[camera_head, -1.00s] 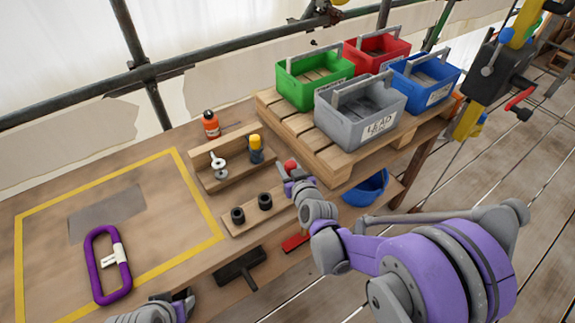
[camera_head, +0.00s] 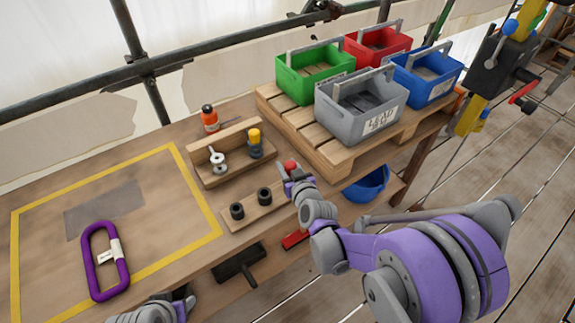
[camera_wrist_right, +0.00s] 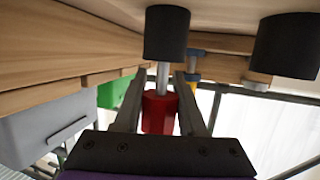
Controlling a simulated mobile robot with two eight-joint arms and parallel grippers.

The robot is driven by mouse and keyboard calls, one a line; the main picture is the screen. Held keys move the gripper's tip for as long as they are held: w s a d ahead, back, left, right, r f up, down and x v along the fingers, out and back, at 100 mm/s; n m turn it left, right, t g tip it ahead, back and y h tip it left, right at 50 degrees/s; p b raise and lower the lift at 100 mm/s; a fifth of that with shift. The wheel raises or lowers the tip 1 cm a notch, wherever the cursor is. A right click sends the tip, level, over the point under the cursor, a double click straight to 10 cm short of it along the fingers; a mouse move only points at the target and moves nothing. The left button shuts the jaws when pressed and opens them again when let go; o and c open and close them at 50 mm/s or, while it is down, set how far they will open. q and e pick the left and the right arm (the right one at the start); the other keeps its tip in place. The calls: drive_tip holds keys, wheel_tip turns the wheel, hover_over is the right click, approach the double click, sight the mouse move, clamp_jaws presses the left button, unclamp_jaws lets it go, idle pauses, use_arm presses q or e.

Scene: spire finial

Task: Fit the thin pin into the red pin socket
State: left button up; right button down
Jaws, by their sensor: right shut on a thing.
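The thin pin has a red head (camera_head: 290,166) and a grey shank; in the wrist view the head (camera_wrist_right: 159,112) sits between the fingers of my right gripper (camera_wrist_right: 162,102). My right gripper (camera_head: 290,178) is shut on it at the right end of the wooden socket strip (camera_head: 250,211). In the wrist view the shank points to a black socket (camera_wrist_right: 166,35) and its tip is hidden or meets it; I cannot tell if it is inside. Two black sockets (camera_head: 264,196) show in the head view. My left gripper (camera_head: 182,299) is at the bottom edge, its jaws unclear.
A wooden rack (camera_head: 228,177) behind the strip holds a grey-white pin (camera_head: 217,161) and a yellow-headed piece (camera_head: 254,137). An orange bottle (camera_head: 209,118) stands behind. Crates stand on a pallet (camera_head: 335,155) to the right. A purple ring (camera_head: 88,266) lies left.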

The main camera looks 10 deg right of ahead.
drive_tip(key=shift+f+b, duration=0.3)
drive_tip(key=shift+f, duration=0.15)
drive_tip(key=shift+c, duration=2)
unclamp_jaws()
drive_tip(key=p+v, duration=0.1)
drive_tip(key=v, duration=0.9)
drive_tip(key=shift+s+d+r, duration=0.1)
drive_tip(key=shift+s+r, duration=0.1)
drive_tip(key=shift+s, duration=0.15)
